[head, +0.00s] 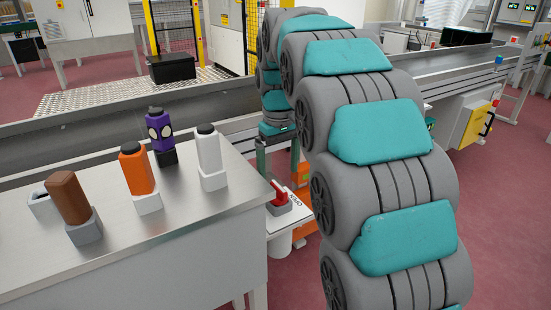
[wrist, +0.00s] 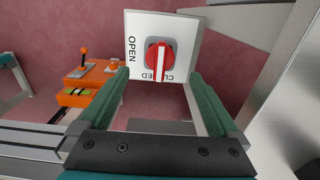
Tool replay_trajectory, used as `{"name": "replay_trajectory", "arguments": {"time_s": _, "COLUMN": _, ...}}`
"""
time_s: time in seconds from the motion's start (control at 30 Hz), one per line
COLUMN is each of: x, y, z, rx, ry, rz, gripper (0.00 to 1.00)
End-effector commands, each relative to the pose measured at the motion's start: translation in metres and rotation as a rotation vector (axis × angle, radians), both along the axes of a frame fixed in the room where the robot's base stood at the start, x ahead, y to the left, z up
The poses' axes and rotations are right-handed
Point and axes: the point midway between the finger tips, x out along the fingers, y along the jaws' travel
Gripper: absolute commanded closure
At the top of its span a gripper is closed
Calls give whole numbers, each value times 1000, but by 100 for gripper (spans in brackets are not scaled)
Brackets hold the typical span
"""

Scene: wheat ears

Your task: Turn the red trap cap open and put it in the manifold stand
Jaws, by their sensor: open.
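The red trap cap (wrist: 167,56) is a round red knob with a white-marked handle on a white plate (wrist: 187,27) lettered OPEN and CLOSED. Its handle points towards CLOSED, which it partly covers. The cap also shows low beside the table in the head view (head: 279,194). My gripper (wrist: 160,76) is open and empty, with its green fingers on either side of the cap and apart from it. In the head view my gripper (head: 278,172) points down above the cap. I cannot pick out a manifold stand for certain.
A metal table (head: 190,235) at left bears brown (head: 68,197), orange (head: 136,172), purple (head: 159,130) and white (head: 208,150) bottles in blocks, and an open white holder (head: 41,204). An orange box (wrist: 88,80) with a lever stands left of the plate. A conveyor runs behind.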

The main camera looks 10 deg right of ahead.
Motion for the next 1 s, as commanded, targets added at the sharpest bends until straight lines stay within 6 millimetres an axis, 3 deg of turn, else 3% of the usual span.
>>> {"name": "replay_trajectory", "arguments": {"time_s": 0.4, "x": 0, "y": 0, "z": -53, "rx": 0, "ry": 0, "rz": 0, "gripper": 3}}
{"name": "replay_trajectory", "arguments": {"time_s": 0.8, "x": 0, "y": 0, "z": -61, "rx": 0, "ry": 0, "rz": 0, "gripper": 3}}
{"name": "replay_trajectory", "arguments": {"time_s": 1.0, "x": 0, "y": 0, "z": -60, "rx": 0, "ry": -1, "rz": 0, "gripper": 24}}
